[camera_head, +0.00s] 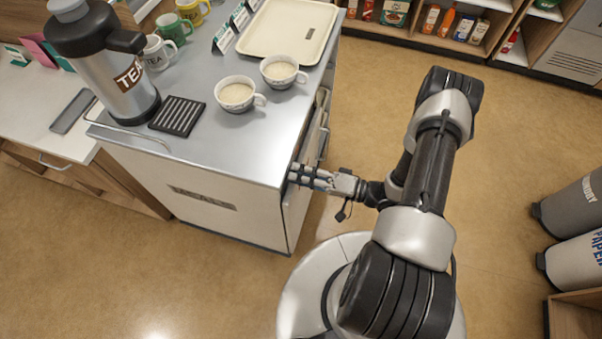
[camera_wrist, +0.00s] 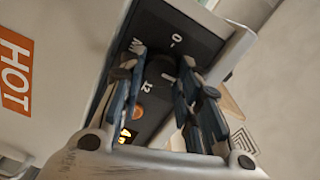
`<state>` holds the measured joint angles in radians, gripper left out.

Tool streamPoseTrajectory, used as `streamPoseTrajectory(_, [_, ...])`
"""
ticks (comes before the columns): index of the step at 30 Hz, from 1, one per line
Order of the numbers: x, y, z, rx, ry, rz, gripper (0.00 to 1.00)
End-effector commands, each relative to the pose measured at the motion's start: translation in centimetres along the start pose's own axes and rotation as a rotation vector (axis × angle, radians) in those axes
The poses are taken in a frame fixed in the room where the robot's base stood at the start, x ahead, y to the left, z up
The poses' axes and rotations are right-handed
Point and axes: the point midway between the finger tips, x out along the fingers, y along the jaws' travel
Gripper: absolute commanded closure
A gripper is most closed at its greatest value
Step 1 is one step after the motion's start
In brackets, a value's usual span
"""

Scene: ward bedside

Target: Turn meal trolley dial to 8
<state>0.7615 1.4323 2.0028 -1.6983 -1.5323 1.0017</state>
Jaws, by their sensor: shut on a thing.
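The meal trolley (camera_head: 165,200) has a pale body and a steel top, and stands at the left in the head view. In the wrist view, its dark dial panel (camera_wrist: 190,38) carries pale marks, including a 0 near the top and a 12 lower down. The dark dial (camera_wrist: 158,70) sits between my fingers and is partly hidden by them. My gripper (camera_wrist: 162,78) is shut on the dial. In the head view my gripper (camera_head: 297,174) meets the trolley's right side, and the dial is hidden there. The dial's exact setting is not clear.
An orange HOT label (camera_wrist: 14,70) is beside the panel. A tea urn (camera_head: 110,70), a cup (camera_head: 237,94) and a cream tray (camera_head: 287,30) stand on the trolley. Shelves (camera_head: 440,35) line the back, and bins (camera_head: 575,215) stand at right. Floor between is clear.

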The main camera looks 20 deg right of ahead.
Motion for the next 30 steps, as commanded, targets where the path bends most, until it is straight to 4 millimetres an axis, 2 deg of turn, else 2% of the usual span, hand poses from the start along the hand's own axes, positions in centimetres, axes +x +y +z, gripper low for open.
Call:
streamPoseTrajectory(15, [0.0,0.18,0.08,0.411,0.0,0.0,0.93])
streamPoseTrajectory(30, [0.0,0.22,0.1,0.54,-0.001,0.001,0.93])
